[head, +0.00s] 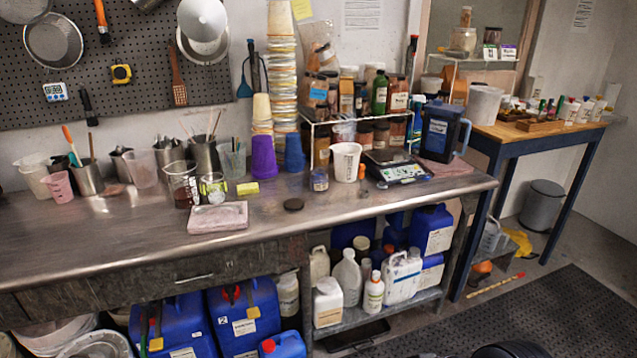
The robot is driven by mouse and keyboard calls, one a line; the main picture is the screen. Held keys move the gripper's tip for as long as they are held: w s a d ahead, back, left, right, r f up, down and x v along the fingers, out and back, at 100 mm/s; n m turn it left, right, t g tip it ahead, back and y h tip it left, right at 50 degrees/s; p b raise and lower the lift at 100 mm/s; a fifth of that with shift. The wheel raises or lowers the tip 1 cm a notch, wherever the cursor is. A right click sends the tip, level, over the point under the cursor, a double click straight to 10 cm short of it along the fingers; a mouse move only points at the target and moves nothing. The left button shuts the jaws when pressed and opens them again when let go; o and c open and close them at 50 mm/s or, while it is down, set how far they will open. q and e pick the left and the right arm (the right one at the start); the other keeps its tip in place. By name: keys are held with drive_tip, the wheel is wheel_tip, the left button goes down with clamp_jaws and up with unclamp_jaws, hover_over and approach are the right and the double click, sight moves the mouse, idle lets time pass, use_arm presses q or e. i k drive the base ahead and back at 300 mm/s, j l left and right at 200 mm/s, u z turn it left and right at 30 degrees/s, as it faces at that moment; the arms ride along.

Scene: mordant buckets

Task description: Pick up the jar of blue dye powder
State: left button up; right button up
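A small jar (319,180) with a bluish body and a label stands upright on the steel bench, left of a white plastic beaker (346,161). It looks like the blue dye powder jar, but its label is too small to read. A dark round lid (293,204) lies flat on the bench just in front and to the left of it. Neither of my grippers can be made out in the head view.
A wire rack (362,119) of jars stands behind the small jar, with a scale (396,166) to the right. The bench front is mostly clear.

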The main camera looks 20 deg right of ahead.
sight(318, 180)
drive_tip(key=i+l+u, duration=0.3)
drive_tip(key=i+l, duration=0.25)
drive_tip(key=i, duration=0.25)
drive_tip(key=i+l+u, duration=0.3)
drive_tip(key=i+l, duration=0.4)
